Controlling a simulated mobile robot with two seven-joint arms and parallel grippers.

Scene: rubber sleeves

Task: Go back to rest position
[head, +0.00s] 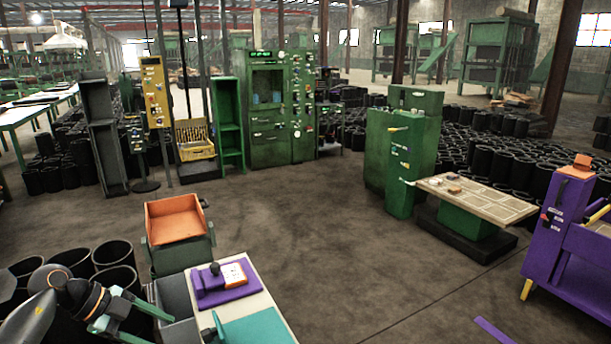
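My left gripper (155,328) is at the bottom left, on a dark wrist with an orange ring. Its two green fingers are spread apart, and I see nothing between them. The finger ends are by the grey bin (174,297) at the left side of a small work table (262,303). My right gripper is not in view.
A purple fixture (224,286) and a teal mat (258,331) lie on the work table. An orange tray (174,220) stands behind it. Black rubber sleeves (113,254) crowd the left. A green machine (402,150) and purple cart (568,240) stand right. The middle floor is clear.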

